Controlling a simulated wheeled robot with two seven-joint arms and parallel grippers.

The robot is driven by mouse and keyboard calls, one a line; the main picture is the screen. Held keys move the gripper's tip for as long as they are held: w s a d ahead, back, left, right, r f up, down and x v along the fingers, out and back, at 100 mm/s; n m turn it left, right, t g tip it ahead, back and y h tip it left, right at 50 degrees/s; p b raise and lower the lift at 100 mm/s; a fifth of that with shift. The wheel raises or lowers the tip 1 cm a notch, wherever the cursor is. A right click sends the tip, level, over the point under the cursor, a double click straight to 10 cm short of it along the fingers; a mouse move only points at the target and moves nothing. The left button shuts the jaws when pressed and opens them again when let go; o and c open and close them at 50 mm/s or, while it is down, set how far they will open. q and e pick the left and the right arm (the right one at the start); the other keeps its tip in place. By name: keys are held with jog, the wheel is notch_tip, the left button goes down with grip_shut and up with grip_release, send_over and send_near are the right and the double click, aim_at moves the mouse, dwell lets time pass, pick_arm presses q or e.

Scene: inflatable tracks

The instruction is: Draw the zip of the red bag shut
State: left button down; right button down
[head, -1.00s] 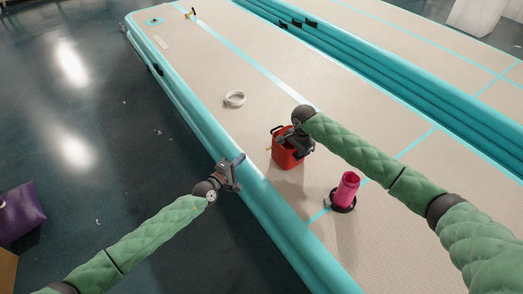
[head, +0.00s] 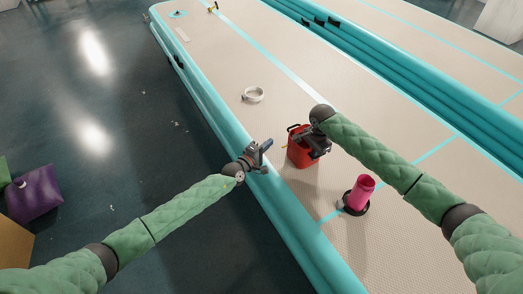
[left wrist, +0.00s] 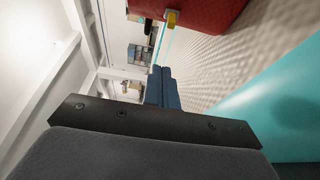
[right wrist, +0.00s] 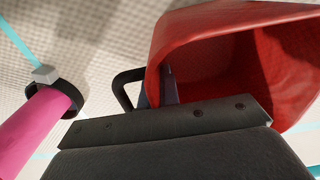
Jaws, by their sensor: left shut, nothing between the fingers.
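The red bag (head: 299,154) stands upright on the beige track in the head view. Its mouth gapes open in the right wrist view (right wrist: 215,65), with a black handle at its side. A yellow tab (left wrist: 172,18), apparently the zip pull, shows on the bag's edge at the top of the left wrist view. My left gripper (head: 266,145) is shut and empty, left of the bag and apart from it. My right gripper (right wrist: 158,88) is at the bag's rim, one finger inside and one outside, seemingly pinching the wall. Its fingertips are partly hidden in the head view.
A pink cylinder (head: 361,190) with a black ring at its base stands right of the bag. A white ring (head: 253,94) lies behind the bag. The turquoise track edge (head: 283,219) runs below my left gripper. Track between bag and white ring is clear.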

pick_arm(q)
jog(key=x, duration=0.2)
jog(key=shift+w+d, duration=0.3)
jog(key=shift+s+d, duration=0.15)
jog(key=shift+s, duration=0.2)
jog(key=shift+s+d, duration=0.3)
jog(key=shift+s, duration=0.2)
jog(key=shift+s+d, duration=0.55)
jog(key=shift+s, duration=0.3)
jog(key=shift+s+d, duration=0.7)
jog(key=shift+s, duration=0.4)
jog(key=shift+s+d, duration=0.7)
jog(key=shift+s, duration=0.35)
jog(key=shift+s+d, duration=0.7)
jog(key=shift+s, duration=0.4)
jog(key=shift+w, duration=0.1)
